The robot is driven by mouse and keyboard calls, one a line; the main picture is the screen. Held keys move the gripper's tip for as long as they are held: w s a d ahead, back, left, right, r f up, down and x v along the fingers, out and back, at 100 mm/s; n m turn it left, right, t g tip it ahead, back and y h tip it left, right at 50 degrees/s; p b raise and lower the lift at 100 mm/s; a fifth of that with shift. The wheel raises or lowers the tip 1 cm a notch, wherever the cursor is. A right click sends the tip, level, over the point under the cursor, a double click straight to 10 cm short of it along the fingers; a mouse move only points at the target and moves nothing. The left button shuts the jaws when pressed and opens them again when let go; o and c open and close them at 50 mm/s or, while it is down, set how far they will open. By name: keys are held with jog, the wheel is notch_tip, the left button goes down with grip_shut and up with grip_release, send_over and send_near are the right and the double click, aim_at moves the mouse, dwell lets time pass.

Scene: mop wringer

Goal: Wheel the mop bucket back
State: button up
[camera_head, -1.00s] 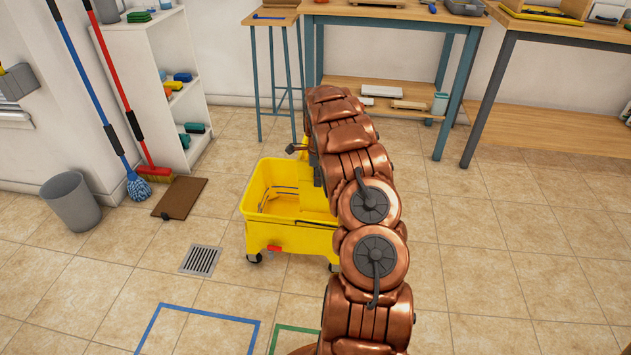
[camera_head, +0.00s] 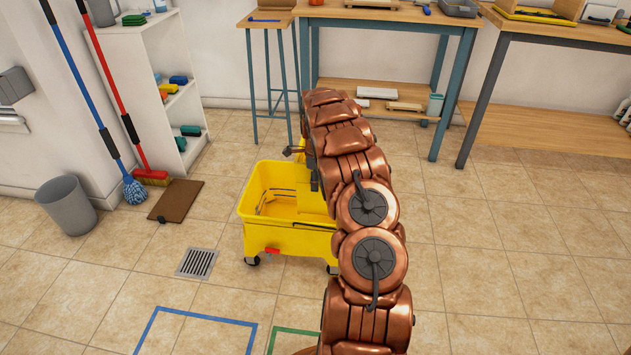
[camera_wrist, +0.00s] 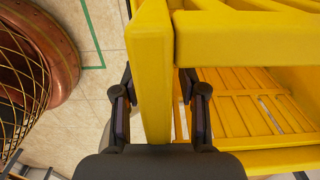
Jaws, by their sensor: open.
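The yellow mop bucket (camera_head: 290,240) stands upright on its casters on the tiled floor, left of my arm and partly hidden by it. Its yellow wringer part shows inside and behind the tub. In the wrist view my gripper (camera_wrist: 160,98) is open, with one dark finger on each side of a yellow upright bar (camera_wrist: 152,60). Gaps show beside the bar, and I cannot tell whether either finger touches it. A slatted yellow surface (camera_wrist: 250,105) lies to the right. In the head view my arm hides most of the gripper.
A blue floor outline (camera_head: 205,314) and a green one (camera_head: 295,331) lie in front of the bucket. A floor drain (camera_head: 197,263), brown mat (camera_head: 176,200) and grey bin (camera_head: 67,206) are to the left. A workbench (camera_head: 390,18) stands behind. Floor at right is clear.

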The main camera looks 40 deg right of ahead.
notch_tip(320, 180, up, 12)
jog(key=shift+r, duration=0.1)
dwell(0.5)
jog(key=shift+a, duration=0.1)
dwell(0.4)
jog(key=s+a+r+n, duration=0.3)
jog(key=a+r+n, duration=0.1)
jog(key=a, duration=0.4)
jog(key=s+a+r+n+g, duration=0.1)
jog(key=s+a+r+n, duration=0.3)
jog(key=a, duration=0.5)
jog(key=s+a+r+n, duration=0.3)
jog(key=a+n, duration=0.2)
jog(key=a, duration=0.3)
jog(key=s+a+n+g, duration=0.1)
jog(key=s+a+n, duration=0.45)
jog(key=s, duration=0.35)
jog(key=s+a+f+n, duration=0.1)
jog(key=s+a+n, duration=0.4)
jog(key=s+a, duration=0.3)
jog(key=s+a+n+g, duration=0.1)
jog(key=s+a+n, duration=0.4)
jog(key=s, duration=0.5)
notch_tip(320, 180, up, 26)
jog(key=t+p, duration=0.1)
jog(key=p, duration=2.4)
jog(key=shift+w+d+r, duration=0.15)
jog(key=shift+d+r, duration=0.05)
jog(key=shift+d, duration=0.15)
